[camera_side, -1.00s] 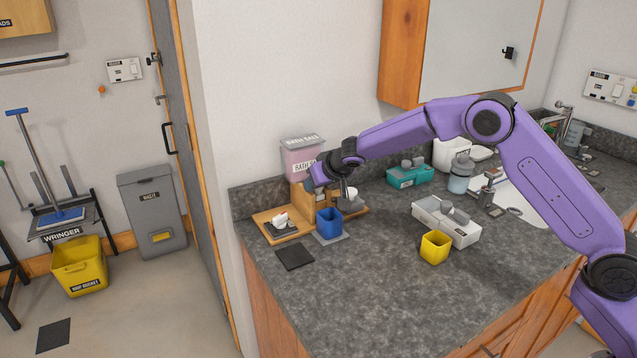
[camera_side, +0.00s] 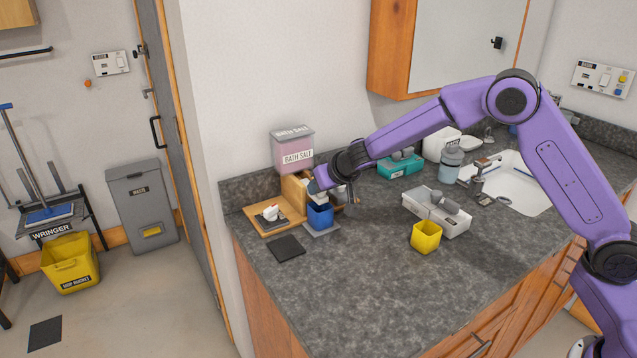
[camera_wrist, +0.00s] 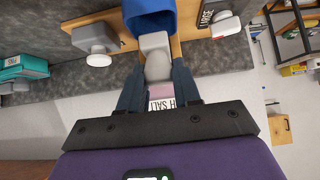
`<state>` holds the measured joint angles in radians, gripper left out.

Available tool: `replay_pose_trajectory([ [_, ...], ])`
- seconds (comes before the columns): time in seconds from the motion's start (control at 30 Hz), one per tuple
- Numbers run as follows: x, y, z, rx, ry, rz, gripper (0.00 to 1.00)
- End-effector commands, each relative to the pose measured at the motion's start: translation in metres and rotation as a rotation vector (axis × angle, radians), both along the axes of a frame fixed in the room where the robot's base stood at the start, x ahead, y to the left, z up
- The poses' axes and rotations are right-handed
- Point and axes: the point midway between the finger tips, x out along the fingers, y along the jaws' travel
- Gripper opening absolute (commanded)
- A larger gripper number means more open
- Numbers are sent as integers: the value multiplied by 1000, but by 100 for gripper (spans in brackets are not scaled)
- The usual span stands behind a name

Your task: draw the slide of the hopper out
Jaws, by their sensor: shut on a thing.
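The hopper (camera_side: 297,158) is a pink bin labelled BATH SALT on a wooden stand against the back wall, in the side view. My gripper (camera_side: 318,189) is at the front of the stand, just above a blue cup (camera_side: 320,217). In the wrist view, my gripper (camera_wrist: 157,82) is shut on a rounded grey knob (camera_wrist: 158,68), seemingly the slide's handle. A grey block (camera_wrist: 154,42) joins the knob beside the blue cup (camera_wrist: 140,12). The slide's plate is hidden, so I cannot tell how far it is out.
A dark mat (camera_side: 285,248) lies in front. A yellow cup (camera_side: 426,237) and a grey tray (camera_side: 437,213) stand right. The front counter is clear.

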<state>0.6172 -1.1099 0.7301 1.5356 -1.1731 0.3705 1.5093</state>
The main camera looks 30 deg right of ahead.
Motion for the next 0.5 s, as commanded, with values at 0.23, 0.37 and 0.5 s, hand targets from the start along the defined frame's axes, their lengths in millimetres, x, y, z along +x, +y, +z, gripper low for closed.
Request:
replay_pose_trajectory([
  [0.23,-3,1,-1,-3,6,-1,42],
  [0.37,-3,1,-1,-3,5,-1,58],
  [0.5,-2,0,-1,-3,5,-1,58],
])
